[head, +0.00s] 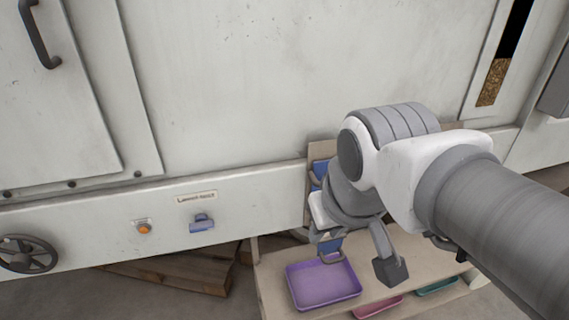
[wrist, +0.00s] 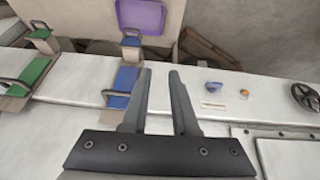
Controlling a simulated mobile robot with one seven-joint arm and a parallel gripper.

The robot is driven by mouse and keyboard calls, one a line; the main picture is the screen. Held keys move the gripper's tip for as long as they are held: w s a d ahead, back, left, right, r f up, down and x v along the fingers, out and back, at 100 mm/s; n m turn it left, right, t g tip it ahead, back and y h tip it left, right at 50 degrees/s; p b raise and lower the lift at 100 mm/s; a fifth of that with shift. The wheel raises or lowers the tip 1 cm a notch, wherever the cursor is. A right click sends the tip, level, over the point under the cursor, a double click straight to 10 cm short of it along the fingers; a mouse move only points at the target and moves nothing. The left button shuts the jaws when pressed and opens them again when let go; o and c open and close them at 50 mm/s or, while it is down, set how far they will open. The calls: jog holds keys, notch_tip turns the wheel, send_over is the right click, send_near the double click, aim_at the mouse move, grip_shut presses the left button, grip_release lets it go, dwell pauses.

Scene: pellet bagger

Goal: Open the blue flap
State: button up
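A blue panel (wrist: 124,82) with a dark bar handle (wrist: 116,99) is on the machine front in the wrist view, beside my left finger. A smaller blue piece (wrist: 131,41) with its own handle lies beyond it, near the purple tray. I cannot tell which of the two is the flap. In the head view, the blue panel (head: 319,168) is mostly hidden behind my wrist, and the lower blue piece (head: 328,244) shows above the purple tray. My gripper (wrist: 161,72) is open and empty, its fingers apart. The gripper (head: 356,250) also shows in the head view.
The purple tray (head: 324,296) sits on a low bench, with a pink tray (head: 377,307) and a teal tray (head: 437,286) to its right. A green panel (wrist: 31,74) with a handle is left in the wrist view. A blue knob (head: 202,222) and orange button (head: 144,228) are on the machine.

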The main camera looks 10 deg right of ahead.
jog(key=w+f+n+g+h+b, duration=0.3)
jog(key=w+f+n+g+b, duration=0.15)
jog(key=f, duration=0.55)
jog(key=n+h+b, duration=1)
jog(key=n+h, duration=0.1)
jog(key=h, duration=0.4)
send_near(336, 260)
jog(key=d, duration=0.3)
jog(key=d+b, duration=0.1)
jog(key=d, duration=0.2)
jog(key=d+b, duration=0.1)
jog(key=d, duration=0.3)
jog(key=shift+w+f, duration=0.15)
jog(key=shift+f, duration=0.1)
grip_shut()
